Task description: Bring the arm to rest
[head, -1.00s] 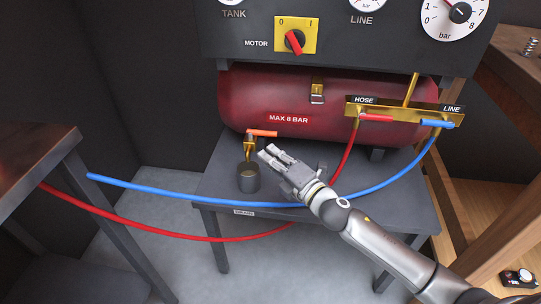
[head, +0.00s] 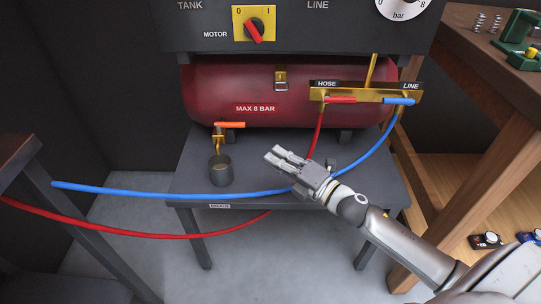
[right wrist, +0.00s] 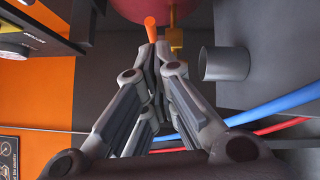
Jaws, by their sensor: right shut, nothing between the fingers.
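My right gripper (head: 276,157) is in front of the red tank (head: 290,92), above the dark bench (head: 300,212). Its fingers are shut and empty, and they point left in the head view. In the right wrist view the fingertips (right wrist: 154,52) meet near the orange valve handle (right wrist: 151,29), with nothing between them. In the head view the orange handle (head: 230,125) is apart from the gripper, up and to its left. My left gripper is not in view.
A grey cup (head: 221,171) stands on the bench under the brass drain. A blue hose (head: 150,191) and a red hose (head: 150,234) cross in front. A wooden bench (head: 480,190) stands at the right. A motor switch (head: 254,25) is on the panel above.

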